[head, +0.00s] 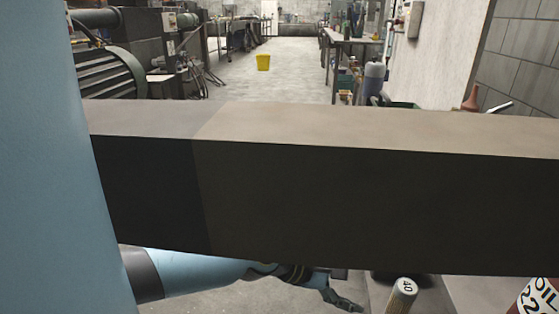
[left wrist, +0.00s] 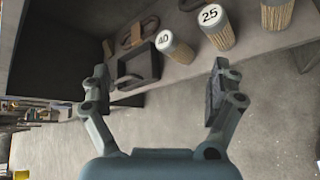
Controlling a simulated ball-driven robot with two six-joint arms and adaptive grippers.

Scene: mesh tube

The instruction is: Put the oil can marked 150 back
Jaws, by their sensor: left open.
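No can reading 150 shows in either view. An oil can (head: 540,296) with a red and white label stands at the lower right of the head view. It is cut off by the frame edge, and its number is only partly readable, starting with 2. My left gripper (head: 343,301) is below the shelf board in the head view, left of a pleated cylinder marked 40 (head: 402,296). In the left wrist view its jaws (left wrist: 160,80) are apart with nothing between them. My right gripper is in neither view.
A thick dark shelf board (head: 370,205) crosses the head view and hides much below it. The left wrist view shows cylinders marked 40 (left wrist: 172,46) and 25 (left wrist: 215,27), another cylinder (left wrist: 277,14), and a dark square frame (left wrist: 138,68) on a surface.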

